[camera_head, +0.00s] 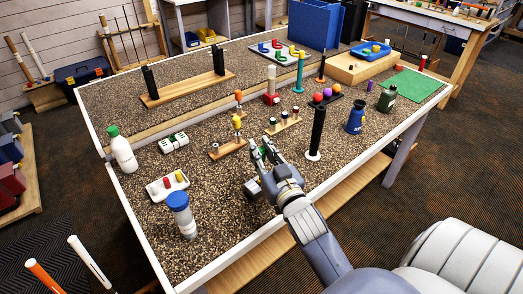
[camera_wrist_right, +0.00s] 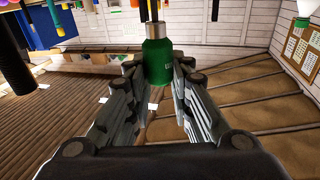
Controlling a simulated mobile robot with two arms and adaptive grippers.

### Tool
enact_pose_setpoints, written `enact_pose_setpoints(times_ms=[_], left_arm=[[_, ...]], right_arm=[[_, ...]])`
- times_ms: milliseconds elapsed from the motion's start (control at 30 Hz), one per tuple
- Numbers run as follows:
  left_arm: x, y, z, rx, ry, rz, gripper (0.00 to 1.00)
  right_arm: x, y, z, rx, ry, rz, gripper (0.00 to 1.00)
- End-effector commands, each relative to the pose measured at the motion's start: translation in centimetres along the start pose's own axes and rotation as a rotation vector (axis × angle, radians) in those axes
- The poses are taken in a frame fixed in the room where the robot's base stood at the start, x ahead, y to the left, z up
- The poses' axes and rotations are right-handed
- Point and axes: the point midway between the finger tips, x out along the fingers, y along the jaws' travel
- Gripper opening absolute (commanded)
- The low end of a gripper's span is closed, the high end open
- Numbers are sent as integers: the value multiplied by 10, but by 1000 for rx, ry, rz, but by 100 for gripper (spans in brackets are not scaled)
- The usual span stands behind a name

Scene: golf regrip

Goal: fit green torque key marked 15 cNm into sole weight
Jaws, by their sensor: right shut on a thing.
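A green torque key (camera_wrist_right: 158,62) with a silver upper end sits between the fingertips of my right gripper (camera_wrist_right: 157,78) in the right wrist view. White lettering on it is too small to read in full. In the head view my right gripper (camera_head: 262,148) is over the near middle of the table and shut on the key, which its fingers mostly hide there. I cannot make out the sole weight for certain. My left gripper is not in view.
A black upright post (camera_head: 317,133) stands close to the right of my gripper. Wooden blocks with small parts (camera_head: 283,125) stand just beyond it. A blue-capped jar (camera_head: 181,213) and a white tray (camera_head: 167,186) are at left. A blue bottle (camera_head: 356,117) is at right.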

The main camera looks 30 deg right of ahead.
Motion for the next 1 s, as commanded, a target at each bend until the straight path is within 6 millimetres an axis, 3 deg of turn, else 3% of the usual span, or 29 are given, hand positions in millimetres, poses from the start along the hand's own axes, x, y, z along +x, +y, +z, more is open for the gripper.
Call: enact_pose_setpoints(times_ms=[1000], left_arm=[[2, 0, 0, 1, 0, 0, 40]], right_arm=[[0, 0, 10, 0, 0, 0, 0]])
